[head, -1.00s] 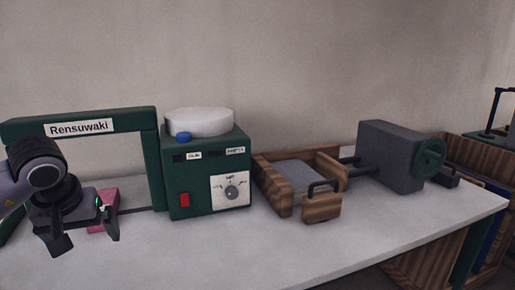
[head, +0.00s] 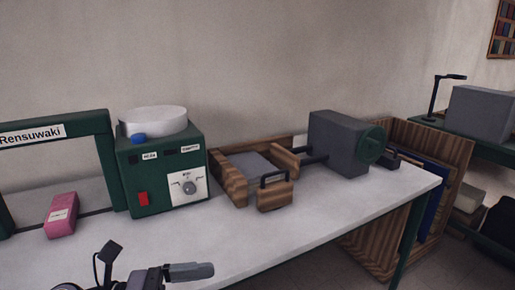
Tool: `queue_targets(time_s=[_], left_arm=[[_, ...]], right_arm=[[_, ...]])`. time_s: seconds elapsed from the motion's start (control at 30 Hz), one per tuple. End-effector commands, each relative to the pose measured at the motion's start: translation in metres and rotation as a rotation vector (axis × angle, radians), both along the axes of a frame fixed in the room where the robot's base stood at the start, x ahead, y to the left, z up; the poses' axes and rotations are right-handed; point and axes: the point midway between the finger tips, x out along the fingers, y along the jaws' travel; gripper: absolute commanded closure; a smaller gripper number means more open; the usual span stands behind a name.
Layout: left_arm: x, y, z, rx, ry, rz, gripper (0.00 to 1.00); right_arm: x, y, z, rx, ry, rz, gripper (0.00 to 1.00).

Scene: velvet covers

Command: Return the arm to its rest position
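Parts of my arm and gripper (head: 150,265) show at the bottom left edge of the head view, in front of the table. A dark finger-like piece stands up on the left and a grey one points right. Most of the arm is cut off by the frame, so how far the gripper is open is unclear. It looks like my left one, and I see nothing held in it. My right gripper is out of view.
A pink box (head: 61,216) stands by the green Rensuwaki frame (head: 105,165). A green control box (head: 165,180), a wooden tray (head: 234,187) and a grey cranked block (head: 338,145) line the table (head: 290,235). Shelving stands at the right.

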Motion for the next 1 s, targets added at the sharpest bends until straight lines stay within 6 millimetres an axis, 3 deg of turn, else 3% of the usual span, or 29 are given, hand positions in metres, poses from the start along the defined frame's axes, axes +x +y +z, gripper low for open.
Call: queue_targets(time_s=[0.13,0.27,0.37,0.43,0.6,0.67,0.7,0.83,1.0], left_arm=[[0.016,0.010,0.007,-0.456,0.543,0.200,0.00],[0.030,0.040,-0.022,-0.851,1.031,0.372,0.00],[0.028,0.066,-0.066,-1.165,1.403,0.510,0.00],[0.016,0.083,-0.105,-1.392,1.650,0.612,0.00],[-0.042,0.103,-0.192,-1.892,2.112,0.831,0.00],[-0.061,0.105,-0.212,-2.021,2.210,0.888,0.00],[-0.072,0.105,-0.222,2.000,-2.161,-0.878,0.00],[-0.094,0.104,-0.240,1.917,-2.019,-0.842,0.00],[-0.098,0.104,-0.244,1.900,-1.991,-0.832,0.00]], right_arm=[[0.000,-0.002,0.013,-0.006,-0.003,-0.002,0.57],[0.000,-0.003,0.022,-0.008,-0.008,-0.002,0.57],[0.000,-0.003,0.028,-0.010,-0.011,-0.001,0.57],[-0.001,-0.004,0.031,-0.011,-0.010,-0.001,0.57],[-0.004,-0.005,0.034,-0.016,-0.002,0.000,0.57],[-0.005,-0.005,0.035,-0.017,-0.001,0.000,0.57],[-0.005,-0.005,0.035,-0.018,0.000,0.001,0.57],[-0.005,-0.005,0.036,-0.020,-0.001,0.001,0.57],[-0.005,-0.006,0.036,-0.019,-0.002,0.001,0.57]])
